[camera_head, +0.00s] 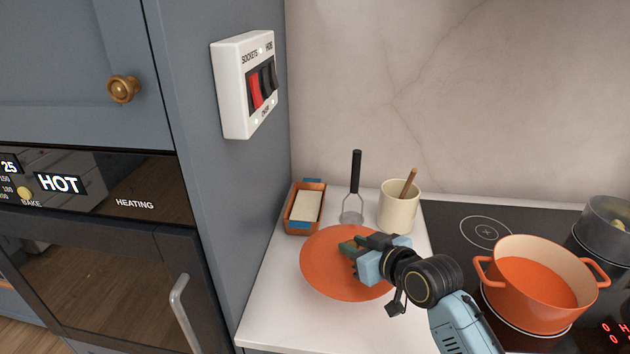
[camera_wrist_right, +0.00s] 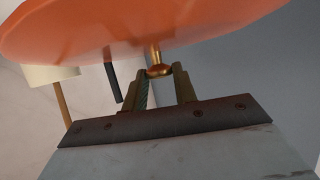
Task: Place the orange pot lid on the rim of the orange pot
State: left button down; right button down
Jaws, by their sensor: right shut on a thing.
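The orange pot lid (camera_head: 325,272) is a wide disc over the white counter, left of the hob. My right gripper (camera_head: 352,248) is above it, shut on its brass knob. The right wrist view shows the knob (camera_wrist_right: 158,69) between the two fingers and the lid (camera_wrist_right: 140,25) spread beyond them. I cannot tell how far the lid is above the counter. The orange pot (camera_head: 537,305) stands uncovered on the black hob at the right, apart from the lid, with its round opening and two side handles showing. My left gripper is not in view.
A cream crock (camera_head: 398,210) with a wooden handle, a masher (camera_head: 354,185) and a brown tray (camera_head: 298,222) with a pale block stand behind the lid. A grey pan (camera_head: 603,215) is behind the pot. A tall cabinet side (camera_head: 215,190) bounds the counter's left.

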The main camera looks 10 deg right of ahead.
jog(key=shift+s, duration=0.3)
jog(key=s, duration=0.1)
jog(key=s+m+h+b, duration=0.1)
jog(key=s, duration=0.1)
jog(key=s+f+h+b, duration=0.1)
jog(key=shift+s+d+m+t, duration=0.3)
jog(key=shift+s+d+t, duration=0.05)
jog(key=shift+d+t, duration=0.05)
jog(key=s+d+r+m+h+b, duration=0.1)
jog(key=s+d+m+h+b, duration=0.1)
jog(key=s, duration=0.3)
jog(key=shift+s+d+m+t+h, duration=0.3)
jog(key=shift+s+d+m+h, duration=0.1)
jog(key=shift+d+m+h, duration=0.35)
